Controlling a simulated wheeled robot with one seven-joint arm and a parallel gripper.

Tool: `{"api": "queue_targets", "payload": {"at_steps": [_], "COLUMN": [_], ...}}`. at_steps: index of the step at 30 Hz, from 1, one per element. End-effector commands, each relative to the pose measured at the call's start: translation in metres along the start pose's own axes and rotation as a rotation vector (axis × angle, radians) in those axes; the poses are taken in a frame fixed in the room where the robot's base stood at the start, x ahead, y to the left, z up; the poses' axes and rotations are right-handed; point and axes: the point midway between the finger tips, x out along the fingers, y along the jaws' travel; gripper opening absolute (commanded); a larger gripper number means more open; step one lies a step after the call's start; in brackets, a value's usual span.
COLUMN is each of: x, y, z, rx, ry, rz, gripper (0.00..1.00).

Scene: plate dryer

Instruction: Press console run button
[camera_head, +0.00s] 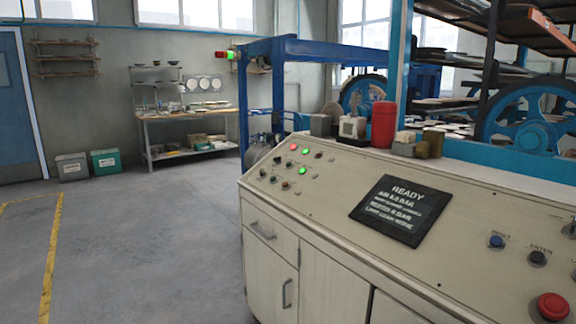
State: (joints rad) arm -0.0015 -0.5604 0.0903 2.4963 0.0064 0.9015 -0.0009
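The cream console (330,220) stands at the centre and right, with a sloped top panel. Its left end carries a red light or button (293,146), a green one (302,170) and several small dark knobs; their labels are too small to read. A dark screen (400,210) shows "READY" above smaller lines. At the right are a blue button (497,241), a black button (538,257) labelled ENTER and a large red button (552,306). I cannot tell which control is the run button. My gripper is not in view.
A red canister (383,124) and small boxes stand along the console's back edge. Behind is a blue machine frame (310,50) with wheels. A workbench (188,121) and two bins stand at the back left. The grey floor (140,230) left of the console is clear.

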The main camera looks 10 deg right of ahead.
Motion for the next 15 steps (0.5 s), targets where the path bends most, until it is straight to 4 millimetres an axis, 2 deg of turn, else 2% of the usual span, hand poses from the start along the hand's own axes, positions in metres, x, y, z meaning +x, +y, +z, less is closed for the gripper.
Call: {"api": "queue_targets", "payload": {"at_steps": [2, 13, 15], "x": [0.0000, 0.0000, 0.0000], "y": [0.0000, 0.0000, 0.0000], "z": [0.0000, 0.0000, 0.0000], "rx": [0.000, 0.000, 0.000], "ry": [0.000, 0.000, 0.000], "rz": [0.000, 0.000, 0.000], "gripper": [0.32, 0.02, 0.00]}}
